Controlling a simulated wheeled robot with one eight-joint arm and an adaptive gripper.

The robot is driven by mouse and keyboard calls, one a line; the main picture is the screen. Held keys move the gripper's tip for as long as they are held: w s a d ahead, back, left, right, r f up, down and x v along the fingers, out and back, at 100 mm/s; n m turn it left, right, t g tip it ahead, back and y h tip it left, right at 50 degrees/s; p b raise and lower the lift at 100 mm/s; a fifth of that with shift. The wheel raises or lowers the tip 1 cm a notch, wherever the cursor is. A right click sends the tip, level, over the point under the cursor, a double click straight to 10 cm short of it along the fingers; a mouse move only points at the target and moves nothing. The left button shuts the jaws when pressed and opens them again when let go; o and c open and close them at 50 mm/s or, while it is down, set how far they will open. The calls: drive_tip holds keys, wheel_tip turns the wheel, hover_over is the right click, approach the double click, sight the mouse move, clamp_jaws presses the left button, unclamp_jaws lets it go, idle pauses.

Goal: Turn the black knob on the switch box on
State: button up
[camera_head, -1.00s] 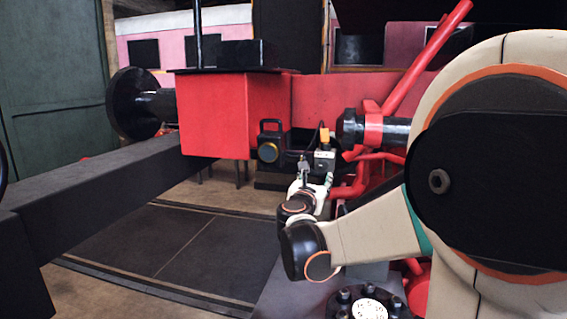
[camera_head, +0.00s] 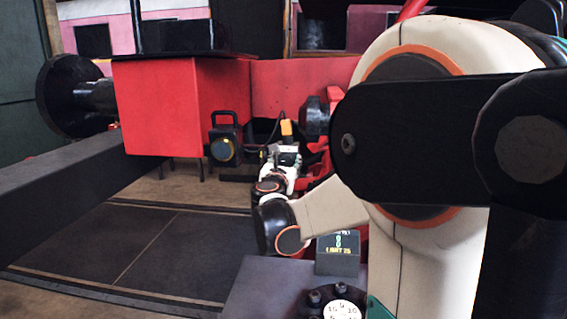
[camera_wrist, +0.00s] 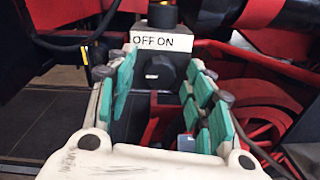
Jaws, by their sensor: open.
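The switch box (camera_wrist: 166,25) is ahead in the wrist view, with a white "OFF ON" label (camera_wrist: 162,41) on its front. The black knob (camera_wrist: 162,72) sits below the label and has a small pale mark low on it. Which way the knob is set I cannot tell. My gripper (camera_wrist: 164,66) is open, with teal-padded fingers to the left and right of the knob; contact is not clear. In the head view the switch box (camera_head: 289,157) is small and partly covered by my gripper (camera_head: 273,155).
A black lantern (camera_head: 225,140) hangs left of the switch box by the red buffer beam (camera_head: 180,105). A dark box with a lit "LIGHTS" display (camera_head: 338,254) stands near my arm. Red pipes and cables lie close to the right in the wrist view. Dark floor is clear at left.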

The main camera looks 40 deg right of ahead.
drive_tip(key=shift+c, duration=0.4)
drive_tip(key=c, duration=1)
drive_tip(key=m, duration=0.4)
drive_tip(key=shift+m, duration=0.4)
drive_tip(key=m, duration=0.8)
drive_tip(key=shift+m+y, duration=0.3)
drive_tip(key=shift+m, duration=0.1)
drive_tip(key=shift+s+m, duration=0.1)
drive_tip(key=shift+m, duration=1.9)
drive_tip(key=shift+f, duration=0.1)
